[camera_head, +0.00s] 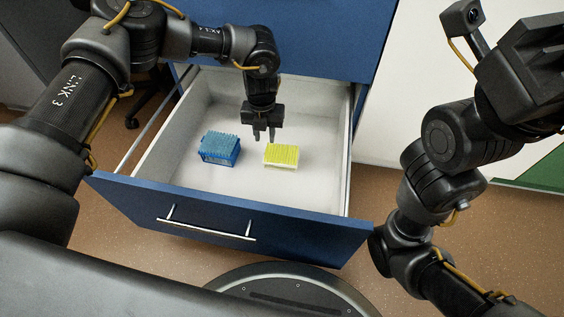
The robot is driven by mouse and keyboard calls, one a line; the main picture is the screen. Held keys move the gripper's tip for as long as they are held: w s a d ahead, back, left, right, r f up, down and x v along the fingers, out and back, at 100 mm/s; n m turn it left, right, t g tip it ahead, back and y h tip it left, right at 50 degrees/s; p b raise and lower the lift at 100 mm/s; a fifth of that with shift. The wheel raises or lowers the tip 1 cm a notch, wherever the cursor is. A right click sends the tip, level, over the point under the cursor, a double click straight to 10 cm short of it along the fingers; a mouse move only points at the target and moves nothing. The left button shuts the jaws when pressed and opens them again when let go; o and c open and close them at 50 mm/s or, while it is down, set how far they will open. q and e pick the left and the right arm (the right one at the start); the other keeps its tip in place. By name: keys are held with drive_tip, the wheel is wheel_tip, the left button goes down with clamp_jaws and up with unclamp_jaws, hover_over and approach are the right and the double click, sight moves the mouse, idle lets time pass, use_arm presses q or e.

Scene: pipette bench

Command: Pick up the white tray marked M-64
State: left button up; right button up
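An open blue drawer with a pale interior (225,115) holds two small racks. One is a white tray (281,166) with a yellow top of tips; no M-64 marking can be read on it. The other is a blue rack (220,149) with blue tips, to its left. My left gripper (264,135) points down into the drawer, just above and slightly left of the yellow-topped white tray. Its two fingers are apart with nothing between them. My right gripper (528,75) is raised at the upper right; its fingers cannot be made out.
The blue drawer front (290,237) with a metal handle (205,228) faces me. The drawer's back right and left corners are free. A white cabinet panel (410,90) stands at the right, with brown floor around.

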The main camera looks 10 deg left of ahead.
sight(281, 157)
use_arm(q)
drive_tip(key=shift+s+a+f+b, duration=0.1)
drive_tip(key=shift+s+f+b, duration=0.05)
drive_tip(key=shift+f+b, duration=2.15)
drive_tip(key=shift+f, duration=0.3)
drive_tip(key=shift+r, duration=0.1)
drive_tip(key=shift+c, duration=0.3)
clamp_jaws()
